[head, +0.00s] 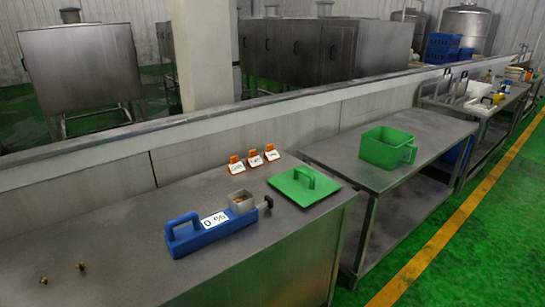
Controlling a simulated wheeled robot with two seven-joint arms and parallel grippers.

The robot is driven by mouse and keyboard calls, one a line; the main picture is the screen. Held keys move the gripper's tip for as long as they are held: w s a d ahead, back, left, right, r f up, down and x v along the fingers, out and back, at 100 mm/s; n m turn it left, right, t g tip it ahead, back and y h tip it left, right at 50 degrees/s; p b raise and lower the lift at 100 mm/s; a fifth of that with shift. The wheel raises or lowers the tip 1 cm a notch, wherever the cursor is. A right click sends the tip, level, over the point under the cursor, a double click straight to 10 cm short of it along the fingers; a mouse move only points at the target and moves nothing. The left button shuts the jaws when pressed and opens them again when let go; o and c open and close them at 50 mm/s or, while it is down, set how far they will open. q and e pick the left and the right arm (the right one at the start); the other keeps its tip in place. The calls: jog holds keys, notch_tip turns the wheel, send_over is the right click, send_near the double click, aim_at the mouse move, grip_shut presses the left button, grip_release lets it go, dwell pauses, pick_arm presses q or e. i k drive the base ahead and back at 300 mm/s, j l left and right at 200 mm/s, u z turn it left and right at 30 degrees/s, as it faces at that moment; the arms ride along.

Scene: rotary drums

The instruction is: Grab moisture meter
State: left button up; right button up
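The moisture meter (203,233) lies on the near steel table in the head view. It is a blue device with a loop handle at its left end and a white label reading "0 %". A small open metal cup (241,202) with brownish contents sits at its right part, and a dark knob sticks out at the right end. Neither of my grippers shows in the view.
The near steel table (110,240) holds a green lid (305,187), several orange-and-white tags (254,159) and two small brown bits (81,266). A second table carries a green bin (386,149). A low wall runs behind. The tabletop around the meter is mostly clear.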

aim_at(241, 211)
jog(key=u, duration=0.4)
jog(key=i+l+u, duration=0.2)
jog(key=l+u, duration=0.65)
jog(key=l, duration=0.25)
jog(key=i+l+u, duration=0.1)
jog(key=l+u, duration=0.35)
jog(key=l, duration=0.2)
